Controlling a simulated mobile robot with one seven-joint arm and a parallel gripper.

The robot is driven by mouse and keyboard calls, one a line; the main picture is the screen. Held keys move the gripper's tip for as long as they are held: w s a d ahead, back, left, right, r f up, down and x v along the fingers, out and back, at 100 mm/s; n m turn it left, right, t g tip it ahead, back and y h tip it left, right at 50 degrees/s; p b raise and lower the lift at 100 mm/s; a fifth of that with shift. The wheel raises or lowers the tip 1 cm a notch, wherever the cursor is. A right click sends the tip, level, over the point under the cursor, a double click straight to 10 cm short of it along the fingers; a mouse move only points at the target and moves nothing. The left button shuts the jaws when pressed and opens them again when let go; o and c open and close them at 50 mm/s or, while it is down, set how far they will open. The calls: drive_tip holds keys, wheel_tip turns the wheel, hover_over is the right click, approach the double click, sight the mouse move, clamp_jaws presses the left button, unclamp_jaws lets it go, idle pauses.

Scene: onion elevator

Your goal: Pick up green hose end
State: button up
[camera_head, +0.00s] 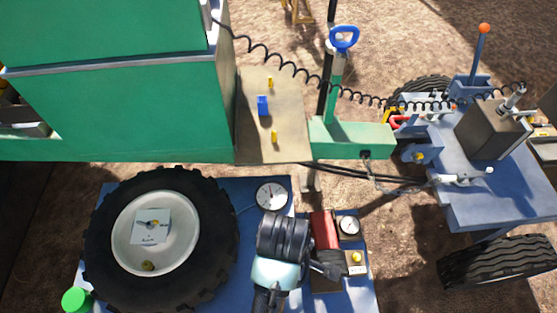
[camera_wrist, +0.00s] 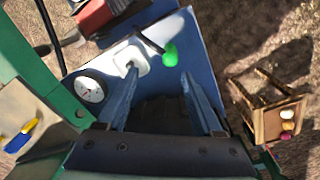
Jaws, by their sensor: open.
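The bright green hose end (camera_wrist: 170,54) shows in the wrist view, at the tip of a dark hose lying over a blue surface. It lies just beyond my gripper (camera_wrist: 158,75), in line with the space between the fingers and nearer the right fingertip. My gripper is open, with nothing between its blue fingertips. In the head view, a bright green piece (camera_head: 76,300) sits at the lower left beside the tyre; I cannot tell for sure that it is the same hose end. My arm is at the bottom middle there, and its fingers are hard to make out.
A large tyre (camera_head: 210,225) lies on the blue platform (camera_head: 360,285) near a round gauge (camera_head: 271,196) and a red block (camera_head: 325,230). A green cabinet (camera_head: 120,110) stands behind. A blue cart (camera_head: 510,190) is at right. A wooden stand (camera_wrist: 280,122) shows in the wrist view.

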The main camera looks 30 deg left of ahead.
drive_tip(key=shift+g, duration=0.3)
drive_tip(key=f, duration=0.3)
drive_tip(key=s+f+b, duration=0.1)
drive_tip(key=f, duration=0.3)
drive_tip(key=shift+s+d, duration=0.1)
drive_tip(key=shift+s, duration=0.1)
drive_tip(key=shift+f+b, duration=0.3)
drive_tip(key=shift+f, duration=2.7)
drive_tip(key=shift+c, duration=0.3)
clamp_jaws()
